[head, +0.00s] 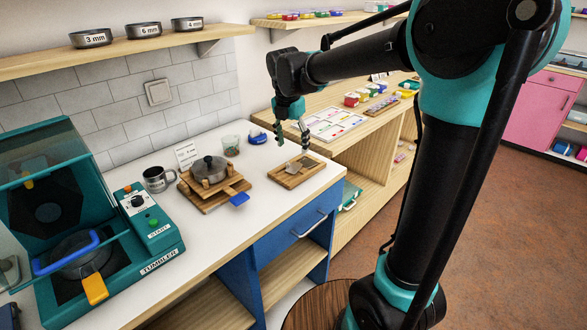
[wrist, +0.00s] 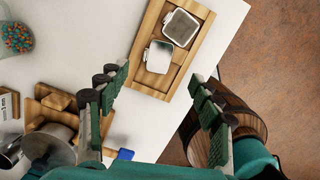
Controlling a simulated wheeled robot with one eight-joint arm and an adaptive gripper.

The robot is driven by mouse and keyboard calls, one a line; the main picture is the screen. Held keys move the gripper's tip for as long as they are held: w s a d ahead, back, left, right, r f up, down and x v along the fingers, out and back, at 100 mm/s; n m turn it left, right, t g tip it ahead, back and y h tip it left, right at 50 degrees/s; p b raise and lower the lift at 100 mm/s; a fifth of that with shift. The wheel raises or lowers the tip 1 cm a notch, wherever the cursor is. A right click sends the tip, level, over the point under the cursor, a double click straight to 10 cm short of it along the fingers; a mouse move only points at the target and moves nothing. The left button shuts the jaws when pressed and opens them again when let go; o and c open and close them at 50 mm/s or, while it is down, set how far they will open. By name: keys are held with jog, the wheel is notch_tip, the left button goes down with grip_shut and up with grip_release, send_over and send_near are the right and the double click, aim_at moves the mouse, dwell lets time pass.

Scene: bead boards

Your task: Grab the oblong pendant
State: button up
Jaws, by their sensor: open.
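A shallow wooden tray (head: 286,183) lies on the white counter near its right end. It also shows in the wrist view (wrist: 149,82). In the wrist view it holds two flat, grey, rounded pieces: one at the upper end (wrist: 181,27) and a paler one near the middle (wrist: 158,56). Both look somewhat longer than wide, and I cannot tell for sure which is the oblong pendant. My gripper (head: 292,134) is open and empty above the tray. In the wrist view its fingers (wrist: 158,86) stand wide apart below the pieces, touching neither.
A lidded pot (head: 208,168) on a wooden board stands left of the tray, with a mug (head: 157,179) and a teal tumbler machine (head: 150,222) further left. A bead cup (head: 231,145) is behind.

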aim_at(293, 167)
jog(key=shift+w+d+f, duration=0.1)
jog(key=shift+w+f, duration=0.1)
jog(key=shift+f, duration=1.65)
jog(key=shift+w+f, duration=0.15)
jog(key=shift+f, duration=1.65)
jog(key=c, duration=1.2)
jog(key=shift+r, duration=0.1)
